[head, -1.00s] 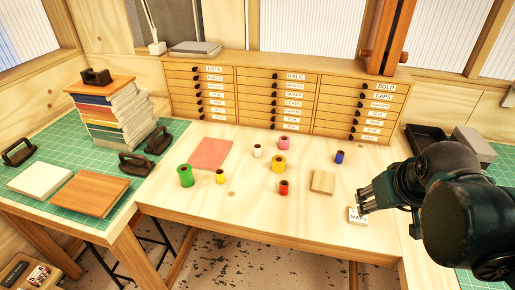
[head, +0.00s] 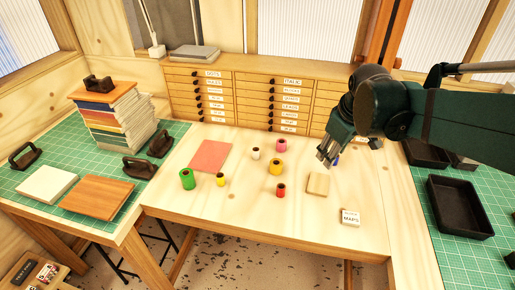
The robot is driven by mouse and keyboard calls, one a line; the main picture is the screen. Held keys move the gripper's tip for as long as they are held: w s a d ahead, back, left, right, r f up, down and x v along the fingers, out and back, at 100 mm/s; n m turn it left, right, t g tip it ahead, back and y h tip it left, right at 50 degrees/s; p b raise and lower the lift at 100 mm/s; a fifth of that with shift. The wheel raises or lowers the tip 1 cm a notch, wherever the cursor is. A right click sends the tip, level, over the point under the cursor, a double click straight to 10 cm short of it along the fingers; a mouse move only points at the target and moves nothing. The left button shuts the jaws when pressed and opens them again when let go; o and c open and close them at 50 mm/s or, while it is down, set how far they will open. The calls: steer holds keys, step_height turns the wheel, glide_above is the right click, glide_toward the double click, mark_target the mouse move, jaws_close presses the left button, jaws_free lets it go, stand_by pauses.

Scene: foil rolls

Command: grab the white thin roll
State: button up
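The blue roll (head: 337,161) is mostly hidden behind my gripper.
Near the white roll stand a pink roll (head: 281,145), a larger yellow roll (head: 276,167), a small yellow roll (head: 220,180), a red roll (head: 281,190) and a green roll (head: 187,179). A wooden block (head: 318,184) and a MAPS block (head: 349,217) lie right. Drawers (head: 240,95) stand behind.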

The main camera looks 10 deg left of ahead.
steer(key=w+a+n+g+p, duration=0.1)
steer(key=w+a+n+p, duration=0.2)
steer(key=w+a, duration=0.4)
steer(key=n+g+p, duration=0.3)
steer(key=n+p, duration=0.6)
glide_above(256, 153)
steer(key=w, duration=0.2)
step_height(256, 153, down, 12)
steer(key=shift+s+a+f+h+p, duration=0.25)
steer(key=shift+h+p, duration=0.05)
steer(key=shift+h, duration=0.1)
steer(key=shift+f, duration=0.1)
steer(key=shift+f, duration=1.2)
steer(key=shift+f, duration=0.15)
steer(key=shift+f+p, duration=0.65)
steer(key=shift+f, duration=1.8)
